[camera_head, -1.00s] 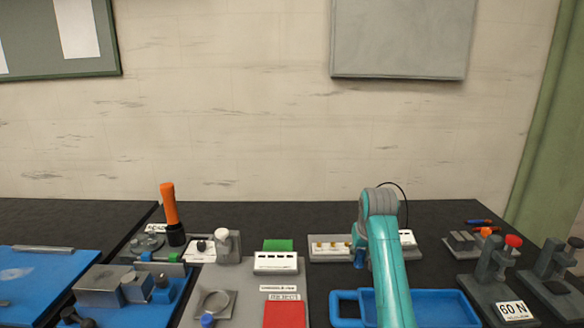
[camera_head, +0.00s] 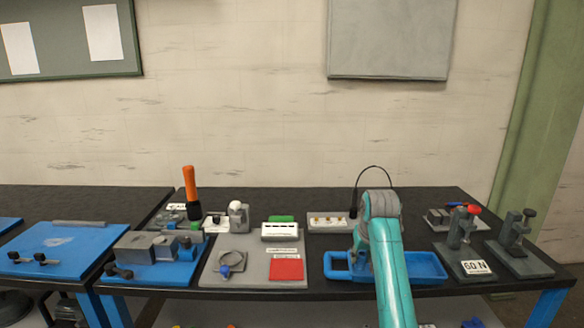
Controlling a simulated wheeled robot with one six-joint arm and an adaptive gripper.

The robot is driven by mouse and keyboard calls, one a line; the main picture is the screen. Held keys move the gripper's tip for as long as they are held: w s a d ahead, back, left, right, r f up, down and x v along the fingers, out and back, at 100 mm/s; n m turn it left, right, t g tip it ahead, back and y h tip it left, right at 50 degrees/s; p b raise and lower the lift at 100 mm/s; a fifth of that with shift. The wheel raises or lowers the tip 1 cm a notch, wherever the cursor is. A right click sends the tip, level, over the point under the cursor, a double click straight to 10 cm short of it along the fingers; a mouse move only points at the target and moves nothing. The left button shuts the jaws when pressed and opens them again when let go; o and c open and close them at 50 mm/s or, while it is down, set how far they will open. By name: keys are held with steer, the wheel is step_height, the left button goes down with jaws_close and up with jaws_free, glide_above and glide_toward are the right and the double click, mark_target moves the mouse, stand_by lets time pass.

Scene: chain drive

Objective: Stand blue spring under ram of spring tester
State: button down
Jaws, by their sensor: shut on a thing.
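The spring tester is most likely the grey stand with a red knob (camera_head: 474,209) and a "60 N" card (camera_head: 477,267), at the right of the table. A similar grey stand with a dark knob (camera_head: 514,232) is to its right. My teal arm (camera_head: 390,262) reaches over the blue tray, left of both stands. My gripper's fingers are hidden behind the arm, so I cannot see what they hold. I cannot make out the blue spring.
The blue tray (camera_head: 428,268) lies under my arm. A grey board (camera_head: 215,276) with a red pad (camera_head: 286,269), a blue vise plate (camera_head: 150,274) and an upright orange-handled tool (camera_head: 190,187) stand to the left. The black tabletop (camera_head: 330,282) is bare along its front edge.

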steer(key=s+f, duration=0.6)
steer(key=f, duration=0.5)
steer(key=s+f, duration=0.6)
steer(key=f, duration=0.5)
steer(key=s+a+f, duration=0.1)
steer(key=s+f, duration=1.3)
steer(key=s, duration=0.3)
steer(key=shift+s+a, duration=0.15)
steer(key=shift+s, duration=0.15)
